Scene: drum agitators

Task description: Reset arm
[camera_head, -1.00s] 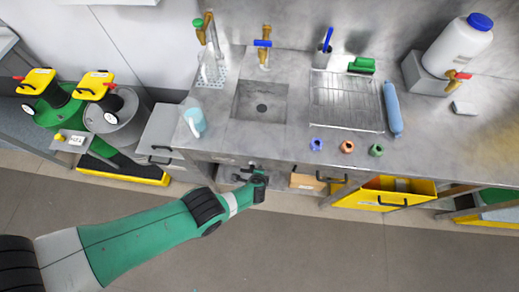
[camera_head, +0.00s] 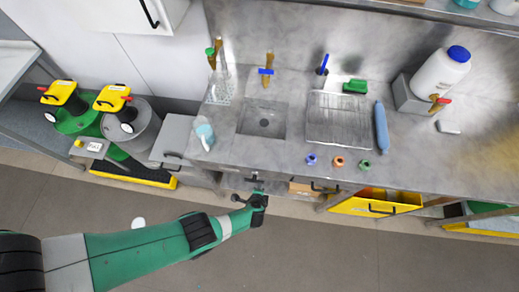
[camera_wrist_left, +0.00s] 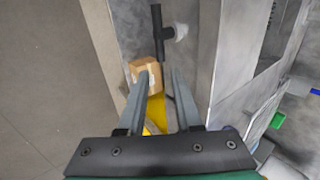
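My left arm, green and grey, reaches in from the lower left in the head view. Its gripper (camera_head: 257,197) is over the floor, just in front of the counter's front edge below the sink. In the left wrist view the two grey fingers of this gripper (camera_wrist_left: 163,82) stand apart with nothing held between them. A cardboard box (camera_wrist_left: 147,72) and a dark tap-like pipe (camera_wrist_left: 158,38) show beyond the fingertips. My right gripper is in neither view.
The counter holds a sink (camera_head: 263,118), a wire rack (camera_head: 339,118), a blue roll (camera_head: 381,128) and a white canister (camera_head: 440,74). An open yellow drawer (camera_head: 402,200) juts out at right. Two drums (camera_head: 75,120) (camera_head: 132,128) stand at left. The foreground floor is clear.

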